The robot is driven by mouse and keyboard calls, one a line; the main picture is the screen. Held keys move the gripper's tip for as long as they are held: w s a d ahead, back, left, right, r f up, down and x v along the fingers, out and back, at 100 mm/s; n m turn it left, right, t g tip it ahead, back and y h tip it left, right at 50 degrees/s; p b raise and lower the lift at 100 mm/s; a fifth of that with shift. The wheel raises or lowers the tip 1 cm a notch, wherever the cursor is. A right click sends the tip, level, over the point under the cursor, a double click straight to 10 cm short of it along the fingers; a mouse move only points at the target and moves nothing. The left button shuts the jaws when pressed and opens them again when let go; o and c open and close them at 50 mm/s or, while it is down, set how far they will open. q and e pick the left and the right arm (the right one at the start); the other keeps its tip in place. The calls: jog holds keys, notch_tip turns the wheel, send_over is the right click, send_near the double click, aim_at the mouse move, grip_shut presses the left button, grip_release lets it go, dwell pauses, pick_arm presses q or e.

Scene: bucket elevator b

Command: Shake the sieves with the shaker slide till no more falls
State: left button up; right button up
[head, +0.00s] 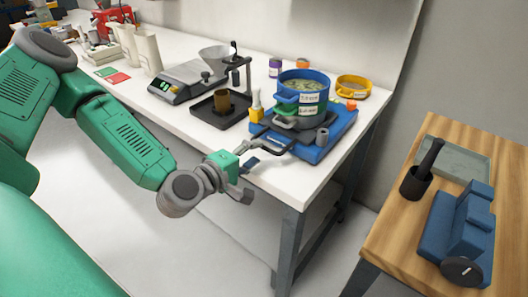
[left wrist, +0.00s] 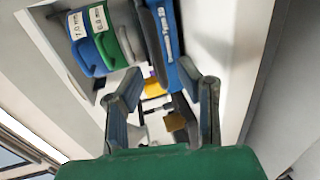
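The sieve stack (head: 302,91) stands on the blue shaker slide (head: 337,137) near the table's right end. The upper sieve is blue with greenish bits inside; a green sieve and a grey part sit below. In the left wrist view, the labelled blue sieve (left wrist: 82,45) and green sieve (left wrist: 107,38) show at upper left, beside the blue slide (left wrist: 170,55). My left gripper (head: 258,172) is at the table's front edge, left of and in front of the slide. Its fingers (left wrist: 163,95) are apart, with nothing visibly held. My right gripper is not in view.
A scale (head: 178,82) with a funnel stand and a dark tray (head: 205,112) holding a brown cup stand left of the slide. A yellow sieve (head: 353,87) lies behind it. A wooden table (head: 440,150) with a mortar and blue machine stands at right.

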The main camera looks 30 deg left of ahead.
aim_at(264, 146)
pick_arm(q)
jog(key=shift+x, duration=2.25)
jog(key=shift+c, duration=0.5)
grip_shut()
jog(key=x, duration=0.2)
jog(key=b+x, duration=0.1)
jog(key=x, duration=0.1)
jog(key=shift+w+r, duration=0.2)
jog(key=c, duration=0.5)
grip_release()
jog(key=shift+s, duration=0.1)
jog(key=o, duration=0.6)
jog(key=shift+r, duration=0.1)
